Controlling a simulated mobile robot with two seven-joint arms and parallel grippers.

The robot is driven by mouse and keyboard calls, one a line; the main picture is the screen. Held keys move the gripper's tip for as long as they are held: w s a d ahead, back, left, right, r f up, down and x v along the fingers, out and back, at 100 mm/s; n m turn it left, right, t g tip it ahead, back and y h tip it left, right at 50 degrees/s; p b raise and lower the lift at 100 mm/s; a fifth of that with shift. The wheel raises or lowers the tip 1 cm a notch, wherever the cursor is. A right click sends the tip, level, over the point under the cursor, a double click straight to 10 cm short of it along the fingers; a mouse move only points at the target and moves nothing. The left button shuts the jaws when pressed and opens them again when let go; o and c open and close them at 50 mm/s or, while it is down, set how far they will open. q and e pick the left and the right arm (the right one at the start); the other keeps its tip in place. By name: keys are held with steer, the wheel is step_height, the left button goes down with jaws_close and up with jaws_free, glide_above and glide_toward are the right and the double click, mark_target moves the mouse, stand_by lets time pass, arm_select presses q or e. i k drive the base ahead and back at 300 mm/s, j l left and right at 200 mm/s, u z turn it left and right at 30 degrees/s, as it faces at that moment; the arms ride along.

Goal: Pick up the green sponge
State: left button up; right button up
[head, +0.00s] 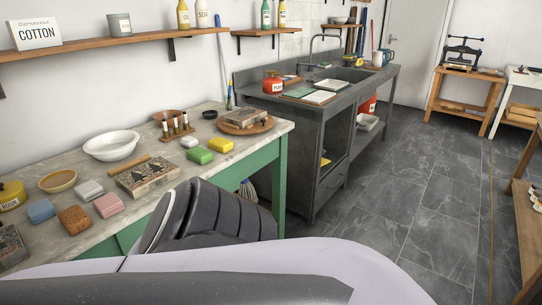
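The green sponge (199,155) lies flat on the stone-topped bench (225,172), near its front edge. A yellow sponge (221,144) lies just behind it to the right, and a small white block (189,141) lies behind it to the left. Nothing lies on top of the green sponge. Neither of my grippers is in view. Parts of my own body fill the bottom of the picture and hide some of the bench's front.
Further left are a white bowl (111,145) and blue (41,210), brown (75,219) and pink (108,204) sponges. A stamp rack (177,127) stands behind. Right is a grey sink unit (303,130); open floor lies beyond.

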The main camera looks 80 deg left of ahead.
mark_target(201, 156)
steer(key=i+l+u, duration=0.15)
steer(key=u, duration=3.3)
